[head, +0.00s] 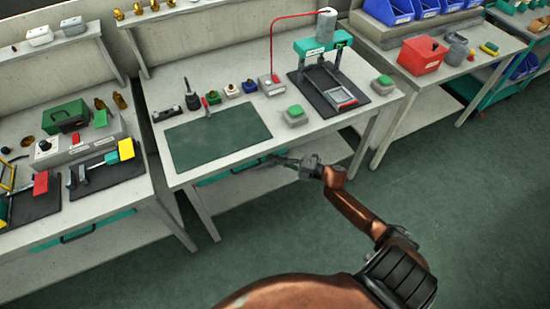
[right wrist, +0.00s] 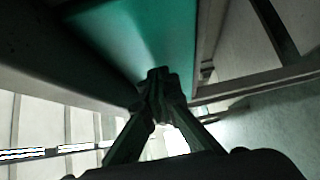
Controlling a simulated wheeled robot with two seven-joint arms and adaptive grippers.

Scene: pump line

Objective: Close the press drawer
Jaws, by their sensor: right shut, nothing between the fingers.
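The press (head: 322,47), with a green head, stands on a black mat at the back right of the middle bench (head: 230,92). Under that bench's front edge a strip of teal drawer (head: 216,180) shows; the bench top hides most of it, and I cannot tell how far it is out. My right gripper (head: 277,160) is at this edge, by the drawer's right part, with fingers together and empty. In the right wrist view the shut fingertips (right wrist: 160,74) are close to a teal panel (right wrist: 140,30); I cannot tell if they touch. My left gripper is not in view.
A dark green mat (head: 218,138) lies on the middle bench. The left bench has a teal drawer with a dark handle (head: 78,234). A right bench carries a red bin (head: 422,55) and blue bins. The floor (head: 460,190) in front is clear.

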